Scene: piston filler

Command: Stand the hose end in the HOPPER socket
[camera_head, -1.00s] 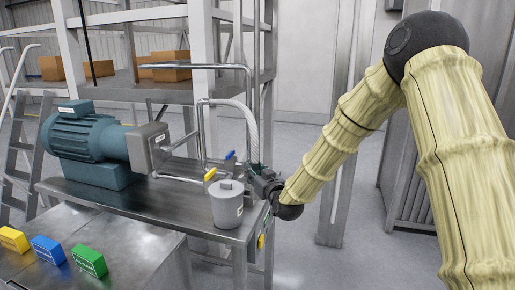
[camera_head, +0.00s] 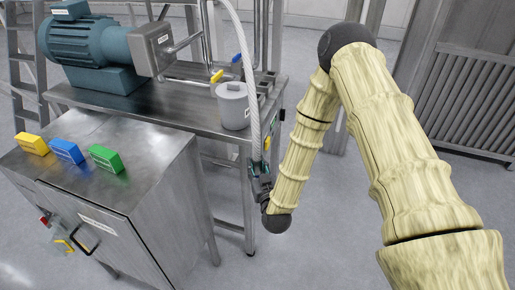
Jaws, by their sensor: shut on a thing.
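The pale braided hose (camera_head: 249,85) comes down from the top of the camera view, past the right of the lidded pot, to my gripper (camera_head: 259,170). My gripper is shut on the hose near its lower end, below the height of the steel table top and off its front right corner. The hose end itself is too small and too covered by the fingers to make out. Small dark grey blocks (camera_head: 266,82) stand on the table behind the pot. I cannot read any HOPPER label or tell which of them is a socket.
The steel table (camera_head: 190,108) carries a teal motor pump (camera_head: 95,45), a grey lidded pot (camera_head: 234,105), and yellow and blue valve handles. A steel cabinet (camera_head: 125,200) in front bears yellow (camera_head: 32,144), blue (camera_head: 67,151) and green (camera_head: 105,159) blocks.

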